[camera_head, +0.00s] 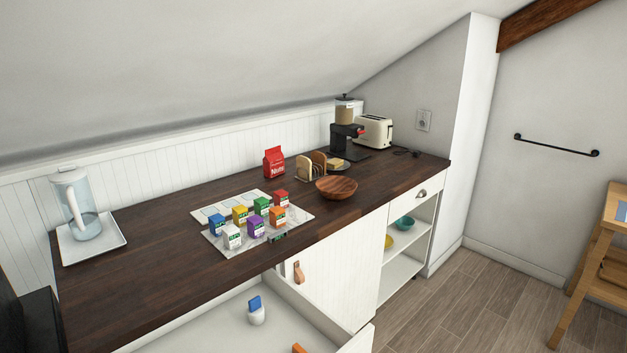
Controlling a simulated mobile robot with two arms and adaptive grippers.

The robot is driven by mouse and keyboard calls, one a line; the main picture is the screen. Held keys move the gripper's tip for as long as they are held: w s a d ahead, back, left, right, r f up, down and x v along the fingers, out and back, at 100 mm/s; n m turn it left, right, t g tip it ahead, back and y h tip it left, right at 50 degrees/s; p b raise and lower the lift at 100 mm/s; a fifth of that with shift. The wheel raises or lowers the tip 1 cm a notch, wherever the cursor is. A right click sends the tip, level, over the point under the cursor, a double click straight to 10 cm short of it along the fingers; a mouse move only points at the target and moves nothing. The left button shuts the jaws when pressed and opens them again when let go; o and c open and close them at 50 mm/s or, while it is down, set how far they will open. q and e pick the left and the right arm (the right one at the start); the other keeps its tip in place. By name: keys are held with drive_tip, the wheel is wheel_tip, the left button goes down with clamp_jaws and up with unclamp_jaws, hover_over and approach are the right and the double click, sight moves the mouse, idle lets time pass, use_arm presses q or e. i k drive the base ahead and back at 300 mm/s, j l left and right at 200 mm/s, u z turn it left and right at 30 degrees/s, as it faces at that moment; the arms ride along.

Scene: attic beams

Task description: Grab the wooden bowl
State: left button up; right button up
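The wooden bowl (337,188) is reddish brown, round and shallow. It stands upright on the dark wooden countertop (160,290), near the front edge and right of the middle. It looks empty, and nothing touches it. Neither of my grippers shows in the head view.
Several colored boxes stand on a light mat (226,250) left of the bowl. A red nuts bag (274,163), toast rack (304,169), coffee machine (346,135) and toaster (374,131) are behind. A jug (82,208) stands at left. An open drawer (205,330) juts out in front.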

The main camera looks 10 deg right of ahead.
sight(336, 188)
drive_tip(key=i+l+u, duration=0.1)
drive_tip(key=u, duration=0.55)
drive_tip(key=i+l+u, duration=0.2)
drive_tip(key=l, duration=0.2)
drive_tip(key=i+l+u, duration=0.1)
drive_tip(key=l+u, duration=0.15)
drive_tip(key=l, duration=0.15)
drive_tip(key=l+u, duration=0.2)
drive_tip(key=l, duration=0.25)
drive_tip(key=i+l+u, duration=0.2)
drive_tip(key=l, duration=0.25)
drive_tip(key=k, duration=0.05)
